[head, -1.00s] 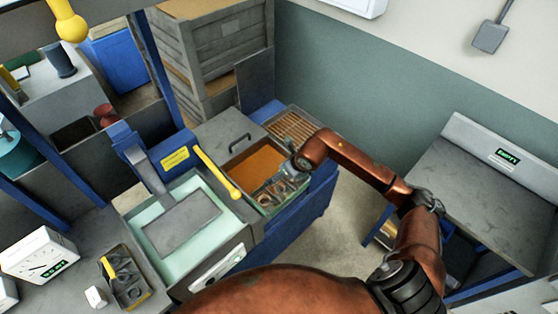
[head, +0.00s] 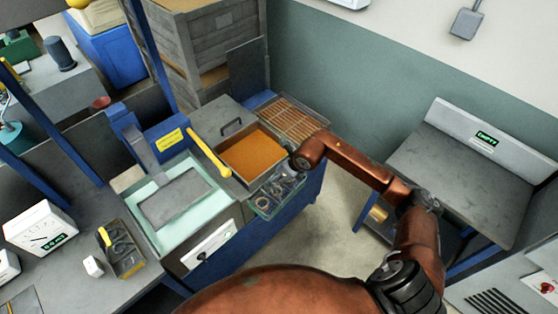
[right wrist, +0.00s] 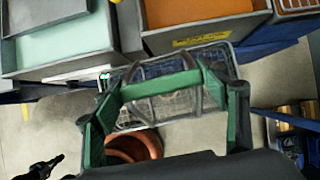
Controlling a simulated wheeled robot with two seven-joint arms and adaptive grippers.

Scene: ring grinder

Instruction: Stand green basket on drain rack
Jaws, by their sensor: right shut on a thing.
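The green basket (head: 264,207) hangs from my right gripper (head: 297,165) in the head view, with grey rings visible in it. It appears beside the near right edge of the tank with orange contents (head: 255,153). In the right wrist view my right gripper (right wrist: 160,84) is shut on the basket's green handle, and the wire basket (right wrist: 215,62) hangs beyond it with floor visible around it. The drain rack (head: 294,118), with brown slats, is behind and to the right of the tank. It looks empty.
A pale green basin (head: 195,172) with a grey plate is left of the tank, near a yellow lever (head: 208,151). A tray (head: 123,250) with dark parts and a dial scale (head: 40,230) stand at left. A grey table (head: 455,180) stands at right.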

